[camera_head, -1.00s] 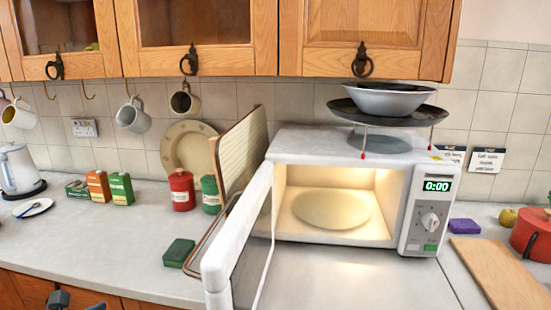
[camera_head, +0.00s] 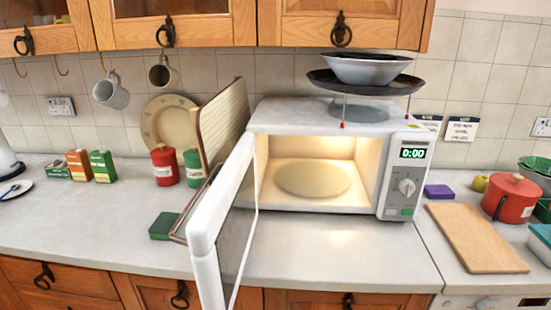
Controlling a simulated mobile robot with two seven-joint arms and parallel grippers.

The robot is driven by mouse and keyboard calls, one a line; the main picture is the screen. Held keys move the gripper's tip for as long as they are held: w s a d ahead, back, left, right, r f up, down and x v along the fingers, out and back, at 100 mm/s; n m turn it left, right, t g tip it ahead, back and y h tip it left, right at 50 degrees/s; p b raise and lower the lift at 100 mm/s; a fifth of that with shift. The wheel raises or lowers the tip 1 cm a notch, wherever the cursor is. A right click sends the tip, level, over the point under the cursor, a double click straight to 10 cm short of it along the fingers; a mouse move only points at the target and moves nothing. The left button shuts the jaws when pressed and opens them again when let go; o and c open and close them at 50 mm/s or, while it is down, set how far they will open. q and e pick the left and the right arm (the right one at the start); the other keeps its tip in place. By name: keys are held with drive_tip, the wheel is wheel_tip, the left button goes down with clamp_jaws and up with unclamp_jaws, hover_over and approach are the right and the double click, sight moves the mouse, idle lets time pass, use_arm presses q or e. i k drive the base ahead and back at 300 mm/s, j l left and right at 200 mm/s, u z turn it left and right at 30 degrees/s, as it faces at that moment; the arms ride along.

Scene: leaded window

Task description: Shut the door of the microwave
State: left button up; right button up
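The white microwave (camera_head: 292,117) stands on the counter with its inside lit and a round plate (camera_head: 312,179) within. Its door (camera_head: 212,218) is wide open, hinged at the left side and swung out towards me, past the counter's front edge. The control panel (camera_head: 405,180) at the right reads 0:00. Neither of my grippers is in the picture, so nothing of mine is seen touching the door.
A rack with a white bowl (camera_head: 367,68) stands on the microwave. A tray (camera_head: 222,128) leans close behind the open door, with a green sponge (camera_head: 163,226) beside it. A wooden board (camera_head: 475,238) and red pot (camera_head: 510,198) are at right. The counter before the microwave is clear.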

sight(232, 243)
drive_tip(key=j+z, duration=0.2)
drive_tip(key=j, duration=0.35)
drive_tip(key=k+j+z, duration=0.1)
drive_tip(key=j+z, duration=0.15)
drive_tip(key=j, duration=0.25)
drive_tip(key=k+j+z, duration=0.2)
drive_tip(key=j, duration=0.35)
drive_tip(key=i, duration=0.1)
